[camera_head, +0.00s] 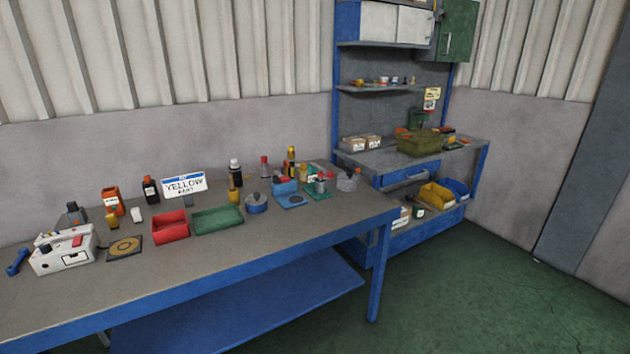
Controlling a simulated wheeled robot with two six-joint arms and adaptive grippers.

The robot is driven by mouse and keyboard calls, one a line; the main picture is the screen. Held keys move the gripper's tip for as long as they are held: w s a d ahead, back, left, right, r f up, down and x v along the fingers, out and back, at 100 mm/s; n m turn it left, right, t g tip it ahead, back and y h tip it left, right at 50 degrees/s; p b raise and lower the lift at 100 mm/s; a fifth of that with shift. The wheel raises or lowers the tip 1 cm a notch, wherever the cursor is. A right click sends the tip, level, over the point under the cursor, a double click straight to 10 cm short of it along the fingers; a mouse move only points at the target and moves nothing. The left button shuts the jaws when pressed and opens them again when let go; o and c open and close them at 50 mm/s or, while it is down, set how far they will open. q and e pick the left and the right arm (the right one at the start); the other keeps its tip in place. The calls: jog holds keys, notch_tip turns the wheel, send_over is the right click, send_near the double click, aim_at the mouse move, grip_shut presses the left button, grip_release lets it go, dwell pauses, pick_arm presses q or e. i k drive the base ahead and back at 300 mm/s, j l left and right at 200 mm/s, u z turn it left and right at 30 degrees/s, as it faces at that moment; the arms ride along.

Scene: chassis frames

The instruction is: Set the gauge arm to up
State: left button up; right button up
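Neither of my grippers shows in this view.
The long workbench (250,258) has a bare front strip. A red bin (170,228), a green tray (217,219), a "YELLOW" sign (184,184) and several bottles stand along it. A blue-framed workstation (353,162) stands at the back right. Green floor (460,300) is clear at right.

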aim_at(329, 175)
jog(key=u, duration=0.2)
jog(key=i+l+u, duration=0.2)
jog(key=u, duration=0.2)
jog(key=i+l+u, duration=0.1)
jog(key=l+u, duration=0.7)
jog(key=i+l, duration=0.05)
jog(key=l, duration=0.05)
